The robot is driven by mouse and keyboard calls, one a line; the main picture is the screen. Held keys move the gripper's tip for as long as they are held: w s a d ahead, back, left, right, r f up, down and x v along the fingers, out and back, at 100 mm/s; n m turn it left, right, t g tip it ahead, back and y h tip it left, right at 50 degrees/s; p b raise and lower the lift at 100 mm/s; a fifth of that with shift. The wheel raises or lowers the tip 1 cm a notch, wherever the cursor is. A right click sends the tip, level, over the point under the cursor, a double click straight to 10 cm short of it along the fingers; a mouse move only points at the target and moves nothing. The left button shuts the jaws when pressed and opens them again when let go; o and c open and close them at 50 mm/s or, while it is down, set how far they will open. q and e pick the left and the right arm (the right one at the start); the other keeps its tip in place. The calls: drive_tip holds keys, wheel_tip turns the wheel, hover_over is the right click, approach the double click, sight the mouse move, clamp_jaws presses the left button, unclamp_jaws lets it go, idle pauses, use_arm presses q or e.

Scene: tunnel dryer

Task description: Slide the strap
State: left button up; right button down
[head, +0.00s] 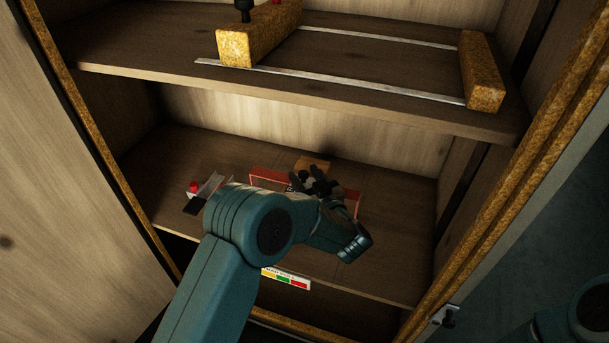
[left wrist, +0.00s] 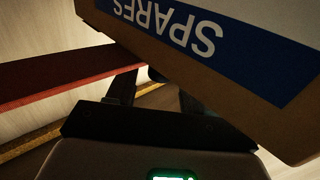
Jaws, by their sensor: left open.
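A red band, which looks like the strap (head: 268,176), runs across the lower shelf in the head view, partly hidden by my left gripper. In the left wrist view the red strap (left wrist: 60,82) comes in from the left edge towards the left finger; whether it touches is unclear. My left gripper (head: 318,184) is over the lower shelf, at the strap and in front of a small cardboard box (head: 316,163). In the left wrist view its fingers (left wrist: 157,88) are apart, with a box marked SPARES (left wrist: 190,28) close beyond them. My right gripper is not in view.
The upper shelf (head: 150,58) overhangs the lower one and carries brown blocks (head: 483,75) joined by metal rails. A small metal bracket with a red knob (head: 194,186) stands at left on the lower shelf (head: 400,255). The lower shelf's right side is clear.

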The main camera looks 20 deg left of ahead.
use_arm(q)
drive_tip(key=shift+s+r, duration=0.1)
clamp_jaws()
wheel_tip(320, 180, up, 17)
drive_tip(key=p, duration=1.1)
drive_tip(key=shift+r+p, duration=0.15)
drive_tip(key=shift+p, duration=0.25)
unclamp_jaws()
